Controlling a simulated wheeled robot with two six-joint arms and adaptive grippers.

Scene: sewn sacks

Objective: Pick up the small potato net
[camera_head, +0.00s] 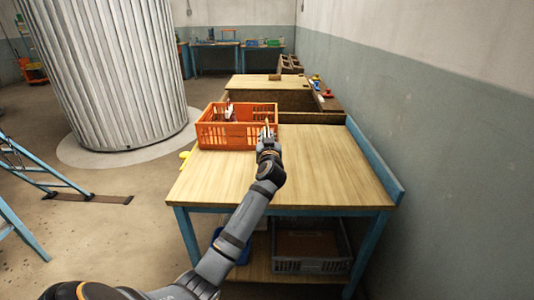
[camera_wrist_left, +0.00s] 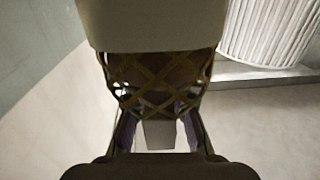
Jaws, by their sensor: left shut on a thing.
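The small potato net (camera_wrist_left: 160,78) shows large in the left wrist view. It is a brownish bundle under an open yellow-brown mesh. My left gripper (camera_wrist_left: 158,128) is shut on it, with a finger on each side of the net's lower part. In the head view my left gripper (camera_head: 267,138) is above the wooden table, by the right front corner of the orange crate (camera_head: 225,137). The net is mostly hidden there behind the gripper. Only a small light tip shows above it. My right gripper is in neither view.
The crate holds some small items (camera_head: 230,112). The wooden table top (camera_head: 315,165) is bare right of the arm, with a blue raised edge (camera_head: 375,160) along the wall. A grey crate (camera_head: 310,250) stands on the lower shelf. A ribbed column (camera_head: 110,70) stands left.

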